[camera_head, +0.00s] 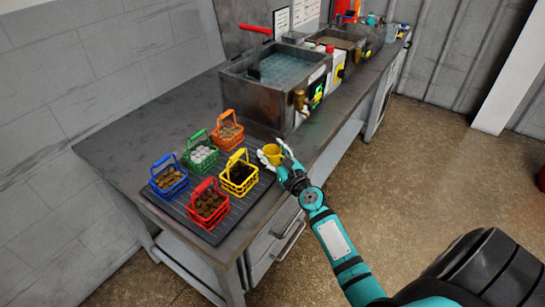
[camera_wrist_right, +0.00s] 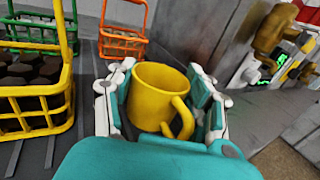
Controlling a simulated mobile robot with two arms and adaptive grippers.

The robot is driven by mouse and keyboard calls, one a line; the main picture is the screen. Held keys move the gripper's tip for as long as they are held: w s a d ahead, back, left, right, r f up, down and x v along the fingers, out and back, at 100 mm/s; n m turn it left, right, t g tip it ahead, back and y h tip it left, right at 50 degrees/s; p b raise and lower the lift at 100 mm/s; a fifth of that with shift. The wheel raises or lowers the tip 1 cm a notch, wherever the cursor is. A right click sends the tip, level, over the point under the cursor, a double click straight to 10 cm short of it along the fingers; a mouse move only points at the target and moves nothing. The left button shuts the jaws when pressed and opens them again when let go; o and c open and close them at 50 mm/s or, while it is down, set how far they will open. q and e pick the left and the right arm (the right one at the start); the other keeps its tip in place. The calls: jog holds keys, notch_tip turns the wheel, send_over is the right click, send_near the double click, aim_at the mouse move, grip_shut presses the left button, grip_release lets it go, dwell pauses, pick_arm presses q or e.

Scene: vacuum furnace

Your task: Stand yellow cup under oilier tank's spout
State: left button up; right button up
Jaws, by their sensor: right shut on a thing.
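My right gripper (camera_head: 277,156) is shut on the yellow cup (camera_head: 271,152), near the counter's front edge beside the yellow basket. In the right wrist view the cup (camera_wrist_right: 160,92) is upright between the fingers (camera_wrist_right: 162,100), its handle towards the camera; its inside looks empty. I cannot tell whether its base touches the counter. A near metal tank (camera_head: 260,98) holds bluish liquid and has a brass spout (camera_head: 300,100), which the cup is apart from. A farther tank (camera_head: 318,36) has brownish contents and a brass spout (camera_head: 357,52). My left gripper is out of view.
A dark ribbed mat (camera_head: 213,236) carries several baskets, including a yellow one (camera_head: 240,181), red one (camera_head: 208,212) and orange one (camera_head: 227,134). Bare counter (camera_head: 120,147) lies at left.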

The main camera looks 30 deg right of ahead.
aim_at(272, 150)
jog(key=shift+c, duration=1.1)
jog(key=shift+r+p, duration=0.3)
jog(key=shift+r, duration=0.05)
notch_tip(272, 150, up, 3)
jog(key=shift+r+p, duration=0.1)
jog(key=shift+p, duration=1.05)
jog(key=s+a+b, duration=0.1)
jog(key=s+a, duration=0.3)
jog(key=s, duration=1)
jog(key=s+a+r, duration=0.2)
jog(key=s+a, duration=0.2)
jog(key=a, duration=0.3)
jog(key=s+a+r+y, duration=0.1)
jog(key=s+a+r, duration=0.2)
jog(key=s+a, duration=0.2)
jog(key=a, duration=0.2)
jog(key=shift+s+a+n, duration=0.2)
jog(key=shift+a+n, duration=0.1)
jog(key=shift+n, duration=0.1)
